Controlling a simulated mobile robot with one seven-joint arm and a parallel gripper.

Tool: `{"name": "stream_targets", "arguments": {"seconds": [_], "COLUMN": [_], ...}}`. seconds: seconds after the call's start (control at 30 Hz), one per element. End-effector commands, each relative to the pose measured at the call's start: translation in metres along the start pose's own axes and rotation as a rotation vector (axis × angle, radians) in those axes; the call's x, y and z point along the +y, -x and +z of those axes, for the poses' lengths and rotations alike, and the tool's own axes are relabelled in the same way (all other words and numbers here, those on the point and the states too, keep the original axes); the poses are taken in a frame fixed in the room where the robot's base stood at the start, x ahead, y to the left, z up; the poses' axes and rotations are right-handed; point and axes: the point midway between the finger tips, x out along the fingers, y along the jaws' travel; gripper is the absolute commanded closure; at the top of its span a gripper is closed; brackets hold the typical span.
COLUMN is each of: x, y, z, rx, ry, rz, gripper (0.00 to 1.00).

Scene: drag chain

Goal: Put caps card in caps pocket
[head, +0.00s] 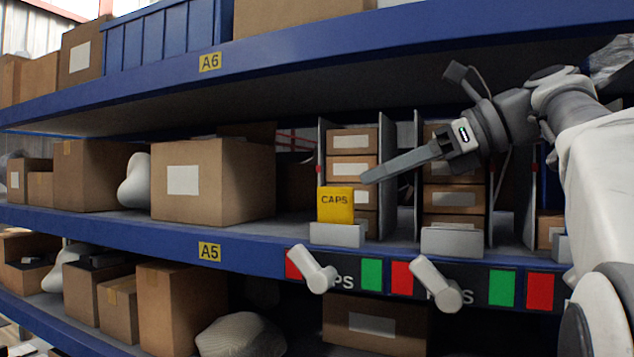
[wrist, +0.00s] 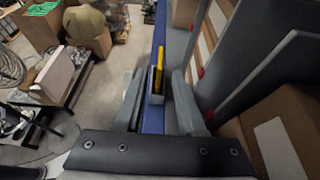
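The yellow caps card (head: 335,205), lettered CAPS, stands upright with its lower edge behind the front of a light grey pocket (head: 337,236) on the middle shelf's edge. In the wrist view the card (wrist: 157,68) shows edge-on, and its pocket (wrist: 156,98) is below it. My gripper (head: 366,178) is to the right of the card and slightly above its middle. In the wrist view its two fingers are spread, with the card seen in the gap between them and not touched. The bottom of the card is hidden inside the pocket.
A second grey pocket (head: 452,243) is empty to the right. Two white levers (head: 312,270) (head: 436,284) stick out below, covering parts of the label strip. Grey dividers (head: 387,165) and stacked boxes (head: 352,168) stand behind. The upper shelf (head: 290,60) overhangs my arm.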

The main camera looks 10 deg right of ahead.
Motion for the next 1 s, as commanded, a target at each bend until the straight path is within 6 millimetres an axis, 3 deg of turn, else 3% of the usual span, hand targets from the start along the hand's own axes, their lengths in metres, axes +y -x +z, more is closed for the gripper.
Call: {"name": "stream_targets", "arguments": {"seconds": [0.1,0.3,1.0], "x": [-0.002,-0.001,0.000], "y": [0.023,0.042,0.044], "z": [0.001,0.001,0.000], "rx": [0.001,0.000,-0.001], "ry": [-0.002,-0.001,0.000], "rz": [-0.004,-0.001,0.001], "gripper": [0.61,0.61,0.61]}}
